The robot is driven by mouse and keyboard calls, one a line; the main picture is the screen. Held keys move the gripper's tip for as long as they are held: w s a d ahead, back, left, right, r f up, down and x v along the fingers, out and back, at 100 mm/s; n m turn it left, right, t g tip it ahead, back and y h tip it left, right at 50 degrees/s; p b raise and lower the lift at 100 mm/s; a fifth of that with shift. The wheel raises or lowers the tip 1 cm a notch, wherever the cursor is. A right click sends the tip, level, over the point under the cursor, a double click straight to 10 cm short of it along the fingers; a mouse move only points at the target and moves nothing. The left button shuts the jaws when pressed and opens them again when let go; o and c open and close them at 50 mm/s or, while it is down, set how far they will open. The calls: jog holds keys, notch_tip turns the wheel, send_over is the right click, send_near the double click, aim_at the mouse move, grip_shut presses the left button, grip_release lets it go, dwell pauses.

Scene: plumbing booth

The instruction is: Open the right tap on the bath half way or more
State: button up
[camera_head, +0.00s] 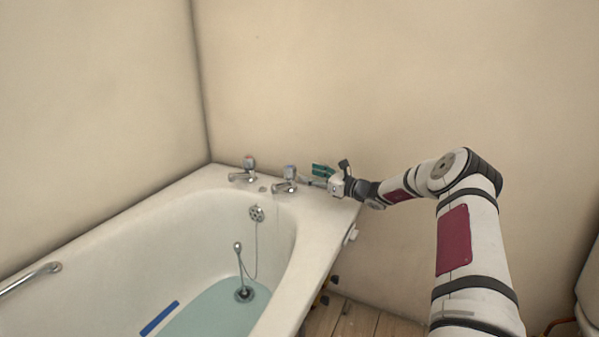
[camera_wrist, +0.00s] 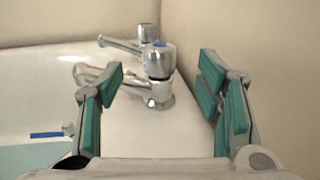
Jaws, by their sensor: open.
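The right tap (camera_head: 287,180) is chrome and stands on the far rim of the white bath (camera_head: 190,192), near its right corner. In the wrist view the right tap (camera_wrist: 158,75) has a blue-marked handle on top and its spout points left. My gripper (camera_head: 318,176) is just right of this tap. In the wrist view the green-padded fingers of my gripper (camera_wrist: 160,95) are spread wide, with the tap ahead between them and no visible contact. The left tap (camera_head: 245,170), with a red mark, stands further left and also shows behind in the wrist view (camera_wrist: 146,32).
Walls (camera_head: 400,80) stand close behind and left of the bath. A blue strip (camera_head: 160,318) lies in the bath. A grab rail (camera_head: 30,278) is at left.

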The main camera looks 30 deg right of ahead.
jog(key=shift+v, duration=1.4)
